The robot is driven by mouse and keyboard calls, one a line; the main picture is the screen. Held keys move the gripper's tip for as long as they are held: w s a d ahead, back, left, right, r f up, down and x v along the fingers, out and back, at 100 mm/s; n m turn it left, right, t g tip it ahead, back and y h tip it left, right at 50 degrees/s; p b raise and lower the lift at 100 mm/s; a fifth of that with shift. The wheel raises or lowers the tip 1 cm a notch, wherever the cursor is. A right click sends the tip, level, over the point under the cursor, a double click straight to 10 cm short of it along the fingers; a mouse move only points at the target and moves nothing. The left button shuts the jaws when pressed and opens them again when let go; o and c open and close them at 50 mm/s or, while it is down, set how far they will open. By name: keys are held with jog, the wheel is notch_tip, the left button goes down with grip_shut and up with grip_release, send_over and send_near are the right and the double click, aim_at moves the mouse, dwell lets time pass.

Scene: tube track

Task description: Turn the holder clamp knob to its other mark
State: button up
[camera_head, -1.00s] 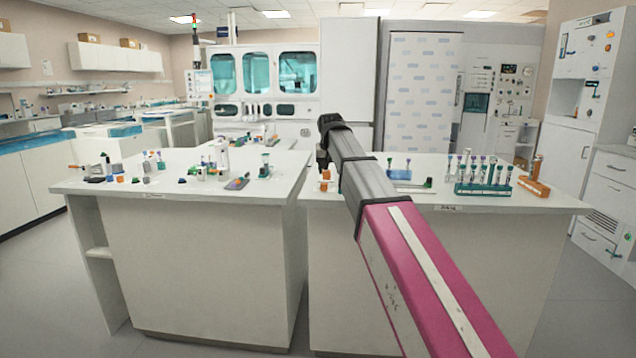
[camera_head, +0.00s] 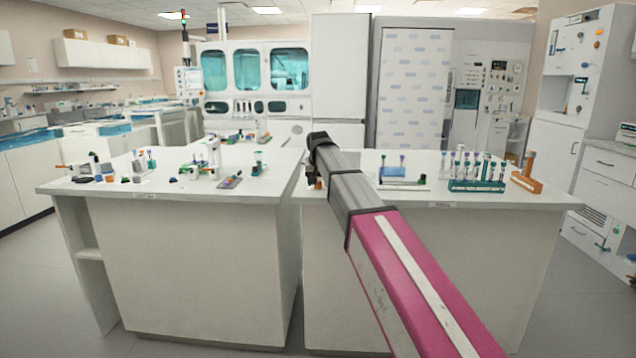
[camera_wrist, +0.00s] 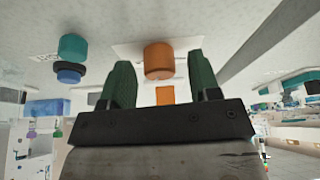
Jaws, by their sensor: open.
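In the wrist view an orange round knob (camera_wrist: 159,60) sits between the two green fingers of my gripper (camera_wrist: 160,78). The fingers stand apart on either side of it, with gaps. A small orange block (camera_wrist: 165,95) shows just below the knob in the picture. I cannot tell for sure that this knob is the holder clamp knob, and its marks cannot be read. In the head view my pink and grey arm reaches over the left part of the right bench (camera_head: 470,195) and hides the gripper and most of what is under it.
A teal round part (camera_wrist: 73,46) with a blue part below it is left of my fingers in the wrist view. On the right bench stand a teal tube rack (camera_head: 477,186), an orange tube holder (camera_head: 526,184) and a blue block (camera_head: 392,172). The left bench (camera_head: 120,190) holds several small items.

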jog(key=shift+f, duration=0.2)
jog(key=c, duration=0.9)
